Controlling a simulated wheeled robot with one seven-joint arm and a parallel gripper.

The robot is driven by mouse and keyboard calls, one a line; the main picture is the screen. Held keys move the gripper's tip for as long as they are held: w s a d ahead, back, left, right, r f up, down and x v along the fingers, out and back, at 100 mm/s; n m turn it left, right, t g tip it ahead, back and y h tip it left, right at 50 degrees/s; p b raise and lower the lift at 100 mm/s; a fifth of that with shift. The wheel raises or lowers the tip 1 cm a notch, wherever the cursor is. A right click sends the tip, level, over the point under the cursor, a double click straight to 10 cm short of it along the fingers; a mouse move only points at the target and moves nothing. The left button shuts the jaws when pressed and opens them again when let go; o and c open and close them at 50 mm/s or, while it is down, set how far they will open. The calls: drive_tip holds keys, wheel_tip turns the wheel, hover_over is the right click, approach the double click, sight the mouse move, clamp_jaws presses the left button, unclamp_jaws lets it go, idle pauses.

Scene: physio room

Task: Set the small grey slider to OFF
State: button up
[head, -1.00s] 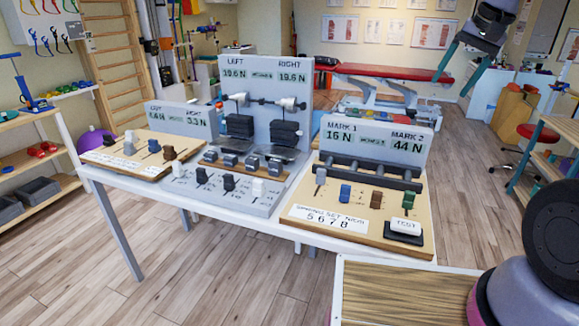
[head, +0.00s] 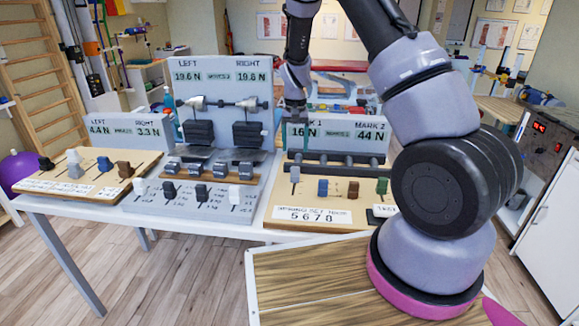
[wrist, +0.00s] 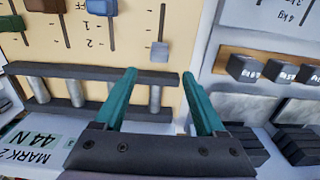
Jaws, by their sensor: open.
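A small grey slider (head: 294,174) sits at the far end of its slot on the right-hand wooden board (head: 260,218), beside the blue, brown and green sliders. It also shows in the wrist view (wrist: 159,52), at the lower end of its slot, just beyond my fingertips. My gripper (head: 294,112) is above the back of that board, near the MARK panel. In the wrist view, its two teal fingers (wrist: 158,75) are apart with nothing between them. A larger grey slider (head: 74,165) stands on the left-hand board.
A dark rail with grey cylinders (head: 345,157) lies behind the right board's sliders. The MARK panel (head: 335,133) reads 16 N and 44 N. The middle panel (head: 208,75) stands left of my gripper, with black and white sliders (head: 202,192) before it. A wooden top (head: 300,280) lies in front.

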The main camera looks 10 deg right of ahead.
sight(295, 167)
wheel_tip(295, 167, down, 8)
drive_tip(key=shift+f, duration=0.25)
clamp_jaws()
idle(1.5)
